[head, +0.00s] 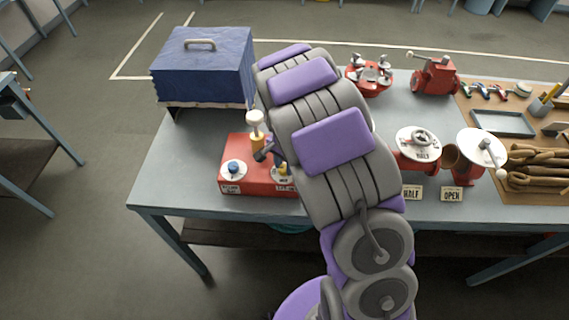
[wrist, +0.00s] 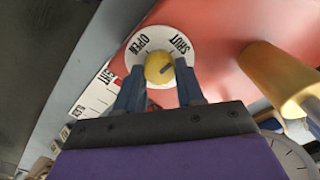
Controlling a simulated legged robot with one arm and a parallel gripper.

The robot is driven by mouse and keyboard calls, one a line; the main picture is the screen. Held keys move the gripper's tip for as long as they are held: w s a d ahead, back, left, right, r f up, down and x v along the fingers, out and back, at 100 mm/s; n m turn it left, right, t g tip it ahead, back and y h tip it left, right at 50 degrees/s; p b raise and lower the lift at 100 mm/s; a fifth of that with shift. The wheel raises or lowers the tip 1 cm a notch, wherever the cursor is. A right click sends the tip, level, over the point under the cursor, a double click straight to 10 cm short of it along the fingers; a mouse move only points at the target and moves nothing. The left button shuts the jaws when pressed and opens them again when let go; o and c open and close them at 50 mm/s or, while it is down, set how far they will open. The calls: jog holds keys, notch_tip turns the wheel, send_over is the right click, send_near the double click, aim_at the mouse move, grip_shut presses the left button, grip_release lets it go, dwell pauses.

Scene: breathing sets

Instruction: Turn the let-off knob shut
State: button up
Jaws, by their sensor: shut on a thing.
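The let-off knob is a small yellow knob (wrist: 157,66) on a white round dial (wrist: 165,38) marked OPEN and SHUT in the wrist view. A dark mark on the knob points right, toward the SHUT side. My gripper (wrist: 160,80) is shut on the knob, one blue-grey finger at each side. In the head view the yellow knob (head: 284,168) sits at the right of the red box (head: 258,150), partly hidden by my gripper (head: 276,156) and arm.
A second dial with a blue knob (head: 234,168) is at the box's left. A yellow post with a white top (head: 255,120) stands close behind my gripper. A blue case (head: 203,65) is at the back left. Red valves (head: 418,150) stand to the right on the table (head: 165,190).

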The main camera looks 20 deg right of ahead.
aim_at(284, 167)
jog(key=o, duration=1)
jog(key=shift+w+a, duration=0.1)
jog(key=shift+o, duration=0.2)
notch_tip(284, 167, up, 17)
jog(key=shift+r, duration=0.15)
jog(key=s+f+n+b, duration=0.2)
jog(key=s+n, duration=0.1)
jog(key=s, duration=0.8)
jog(key=s+f+n+g+b, duration=0.1)
jog(key=s+f+n+b, duration=0.1)
jog(key=s, duration=1)
jog(key=s+f+n+b, duration=0.2)
jog(key=s+n+b, duration=0.2)
jog(key=s, duration=0.7)
jog(key=shift+s+f+n+g, duration=0.3)
jog(key=shift+s+n+g, duration=0.1)
jog(key=shift+n, duration=0.4)
